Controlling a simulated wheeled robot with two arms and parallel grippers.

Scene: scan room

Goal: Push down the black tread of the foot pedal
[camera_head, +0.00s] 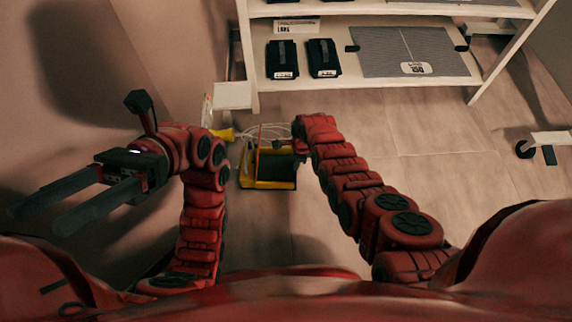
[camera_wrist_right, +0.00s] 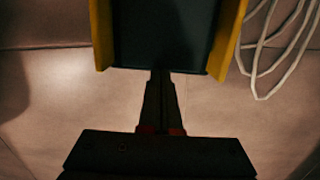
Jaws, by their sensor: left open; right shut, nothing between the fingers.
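The foot pedal has yellow sides and stands on the floor in the middle of the head view (camera_head: 246,180). Its black tread (camera_head: 270,172) faces up. In the right wrist view the black tread (camera_wrist_right: 165,30) fills the top middle between two yellow side walls (camera_wrist_right: 103,35). My right gripper (camera_wrist_right: 161,74) is shut and empty, with its fingertips at the tread's near edge; I cannot tell whether they touch. In the head view my right arm reaches down to the pedal and partly hides the gripper. My left gripper (camera_head: 36,215) is open and empty at the left, away from the pedal.
White cables (camera_wrist_right: 282,50) lie loosely beside the pedal. A white shelf (camera_head: 375,97) at the back holds two black cases (camera_head: 283,60) and a grey panel (camera_head: 405,52). A wall (camera_head: 170,70) rises at the left.

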